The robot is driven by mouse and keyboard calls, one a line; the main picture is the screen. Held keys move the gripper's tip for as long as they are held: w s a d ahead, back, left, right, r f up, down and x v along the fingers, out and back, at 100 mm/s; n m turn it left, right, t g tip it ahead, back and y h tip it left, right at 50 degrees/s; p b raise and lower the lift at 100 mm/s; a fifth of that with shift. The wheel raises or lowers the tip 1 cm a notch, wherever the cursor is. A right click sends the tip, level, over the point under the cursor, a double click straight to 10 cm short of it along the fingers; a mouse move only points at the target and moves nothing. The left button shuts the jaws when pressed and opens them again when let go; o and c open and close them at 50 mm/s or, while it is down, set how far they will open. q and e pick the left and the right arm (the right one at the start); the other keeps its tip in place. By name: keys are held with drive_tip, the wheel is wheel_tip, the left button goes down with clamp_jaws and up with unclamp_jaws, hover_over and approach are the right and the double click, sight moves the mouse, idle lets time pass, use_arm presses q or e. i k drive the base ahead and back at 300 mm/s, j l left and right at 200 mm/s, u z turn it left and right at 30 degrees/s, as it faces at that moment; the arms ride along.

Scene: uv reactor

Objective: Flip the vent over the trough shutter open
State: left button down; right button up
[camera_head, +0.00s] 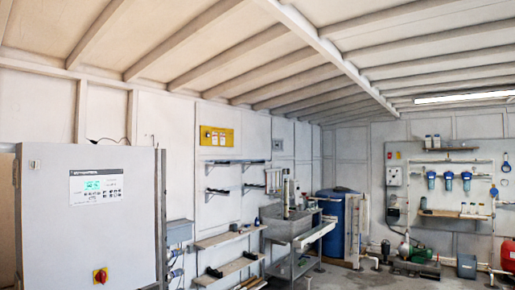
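A grey metal trough (287,224) stands against the back wall, right of the middle of the view. Above it on the wall is a small grey square panel (277,145), which may be the vent. It is too small to tell whether its shutter is open or shut. Neither of my grippers is in view.
A large grey control cabinet (88,235) with a red and yellow knob fills the left front. Wall shelves (230,163) and a low bench (228,237) stand left of the trough. A blue tank (334,222) stands to its right, with pumps and piping beyond.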

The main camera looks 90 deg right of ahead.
sight(273, 141)
drive_tip(key=z, duration=3)
drive_tip(key=u, duration=0.35)
drive_tip(key=i, duration=1.3)
drive_tip(key=i+z, duration=0.15)
drive_tip(key=i, duration=0.4)
drive_tip(key=i+z, duration=0.15)
drive_tip(key=i, duration=0.35)
drive_tip(key=i+j+z, duration=0.15)
drive_tip(key=i, duration=0.4)
drive_tip(key=i+j+z, duration=0.15)
drive_tip(key=i, duration=0.35)
drive_tip(key=i+l+z, duration=0.15)
drive_tip(key=i+z, duration=0.25)
drive_tip(key=i, duration=0.45)
drive_tip(key=i+j+z, duration=0.15)
drive_tip(key=i+z, duration=0.3)
drive_tip(key=i, duration=0.35)
drive_tip(key=i+j, duration=0.15)
drive_tip(key=i, duration=3.25)
drive_tip(key=l+z, duration=0.05)
drive_tip(key=l, duration=0.1)
